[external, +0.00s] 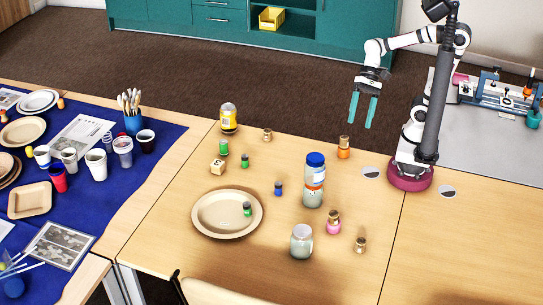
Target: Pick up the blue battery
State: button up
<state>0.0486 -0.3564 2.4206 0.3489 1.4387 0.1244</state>
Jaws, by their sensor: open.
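A small blue cylinder that looks like the blue battery (278,188) stands upright on the wooden table in the external view, between the beige plate and the tall jar with the blue lid. My gripper (363,110) has teal fingers that are apart and empty. It hangs in the air, above and to the right of the battery in the picture, well clear of it. Nothing hides the battery.
A beige plate (200,225) holds a small green cylinder (247,209). Green cylinders (224,148), a wooden block (217,167) and a yellow jar (229,119) stand behind. Jars (315,170), an orange bottle (344,148) and a pink bottle (333,222) stand to the right.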

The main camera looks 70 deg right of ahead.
jog(key=w+a+m+t+y, duration=0.3)
jog(key=w+m, duration=0.3)
jog(key=w, duration=0.1)
jog(key=m+t, duration=0.5)
jog(key=m, duration=0.4)
send_over(271, 196)
jog(key=s+d, duration=0.8)
jog(key=d, duration=0.4)
jog(key=f, duration=2.1)
jog(key=shift+s+a, duration=0.15)
jog(key=shift+s, duration=0.05)
jog(key=x, duration=1.5)
jog(key=shift+a+f, duration=0.25)
jog(key=shift+a, duration=0.15)
grip_shut()
